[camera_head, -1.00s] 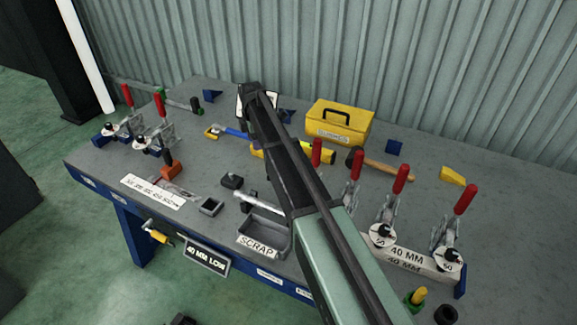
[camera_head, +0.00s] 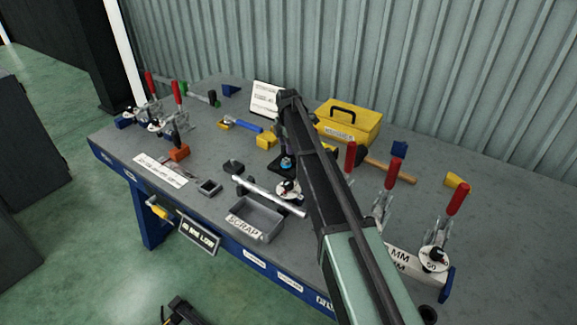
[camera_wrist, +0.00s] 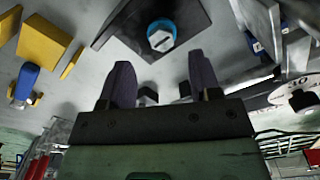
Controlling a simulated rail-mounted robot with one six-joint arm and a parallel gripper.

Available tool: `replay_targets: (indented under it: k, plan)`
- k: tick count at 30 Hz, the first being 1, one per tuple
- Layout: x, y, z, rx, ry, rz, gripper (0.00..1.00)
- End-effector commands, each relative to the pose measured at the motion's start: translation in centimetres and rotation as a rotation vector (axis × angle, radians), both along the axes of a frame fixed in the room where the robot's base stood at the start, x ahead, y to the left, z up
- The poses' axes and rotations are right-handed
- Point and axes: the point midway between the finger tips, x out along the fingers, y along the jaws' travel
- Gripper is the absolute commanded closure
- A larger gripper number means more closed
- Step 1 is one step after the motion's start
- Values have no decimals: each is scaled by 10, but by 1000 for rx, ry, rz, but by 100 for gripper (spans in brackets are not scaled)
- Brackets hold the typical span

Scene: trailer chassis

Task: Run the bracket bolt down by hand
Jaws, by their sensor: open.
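The bolt (camera_wrist: 161,37) has a grey slotted head with a bright blue ring. It stands in a dark square bracket block (camera_wrist: 130,28) at the top of the wrist view. My gripper (camera_wrist: 160,64) is open and empty, its two dark fingers apart and just short of the bolt, which lies between their lines. In the head view the blue-ringed bolt (camera_head: 286,163) shows on the bench just left of my arm. My gripper is hidden there behind the arm. I cannot tell how far the bolt is threaded in.
A grey scrap tray (camera_head: 256,219) and a silver bar (camera_head: 268,196) lie in front. Red-handled toggle clamps (camera_head: 443,230) stand at the right and left. A yellow toolbox (camera_head: 347,122), a hammer (camera_head: 390,170) and a white sign (camera_head: 267,98) are behind. The bench's far right is fairly clear.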

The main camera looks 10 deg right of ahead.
Motion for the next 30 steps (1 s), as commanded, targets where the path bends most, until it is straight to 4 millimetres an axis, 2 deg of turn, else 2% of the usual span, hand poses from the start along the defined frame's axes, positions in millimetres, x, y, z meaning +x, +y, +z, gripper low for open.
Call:
replay_targets:
  k: [1, 6, 9, 17, 26, 30]
  plan:
    - [0, 0, -26, 0, 0, 0, 43]
    - [0, 0, -58, 0, 0, 0, 43]
    - [0, 0, -63, 0, 0, 0, 43]
    - [0, 0, -60, 0, 0, 0, 44]
    - [0, 0, -60, 0, 0, 0, 90]
    - [0, 0, -60, 0, 0, -3, 92]
